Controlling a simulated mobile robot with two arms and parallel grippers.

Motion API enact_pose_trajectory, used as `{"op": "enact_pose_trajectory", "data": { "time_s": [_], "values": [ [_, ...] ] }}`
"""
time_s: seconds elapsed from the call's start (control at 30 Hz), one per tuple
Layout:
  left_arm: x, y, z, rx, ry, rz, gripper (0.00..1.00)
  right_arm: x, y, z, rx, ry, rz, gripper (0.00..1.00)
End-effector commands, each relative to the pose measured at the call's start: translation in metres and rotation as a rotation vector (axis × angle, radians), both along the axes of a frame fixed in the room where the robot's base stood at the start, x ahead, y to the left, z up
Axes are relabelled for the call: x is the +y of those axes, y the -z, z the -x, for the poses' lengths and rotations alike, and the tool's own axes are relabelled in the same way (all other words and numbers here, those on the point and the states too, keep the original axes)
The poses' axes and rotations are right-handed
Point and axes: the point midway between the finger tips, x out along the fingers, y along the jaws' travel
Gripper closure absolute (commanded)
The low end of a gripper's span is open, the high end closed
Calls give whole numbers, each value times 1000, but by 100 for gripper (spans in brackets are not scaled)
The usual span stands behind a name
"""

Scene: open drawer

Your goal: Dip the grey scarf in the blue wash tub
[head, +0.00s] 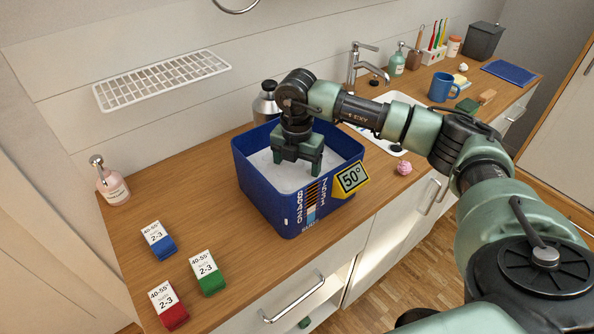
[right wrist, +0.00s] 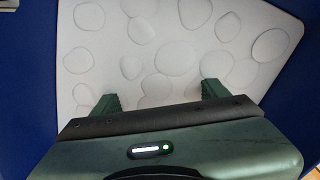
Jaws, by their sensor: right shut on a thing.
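The blue wash tub (head: 264,203) stands on the wooden counter and holds a pale, bubbly wash (head: 262,172). The wash also fills much of the right wrist view (right wrist: 160,55), with blue tub walls around it. My right gripper (head: 297,170) points down inside the tub, its fingertips at the wash surface. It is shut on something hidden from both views. The right wrist view shows its two green fingers (right wrist: 160,98) apart, with their tips at the foam. I cannot make out the grey scarf; the wash or gripper hides it. My left gripper is not in view.
A yellow-edged 50° sign (head: 352,178) sits on the tub's right corner. Blue (head: 158,240), green (head: 208,273) and red (head: 168,305) marked boxes lie at the front left. A pink bottle (head: 112,184) stands behind them. A faucet (head: 356,68) and blue mug (head: 444,87) are beyond.

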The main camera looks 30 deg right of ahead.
Motion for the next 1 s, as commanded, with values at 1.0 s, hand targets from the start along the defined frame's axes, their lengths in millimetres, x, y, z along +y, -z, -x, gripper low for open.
{"op": "enact_pose_trajectory", "data": {
  "time_s": [1.0],
  "values": [
    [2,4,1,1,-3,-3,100,9,6,-8,-1,0,-1,66]
  ]
}}
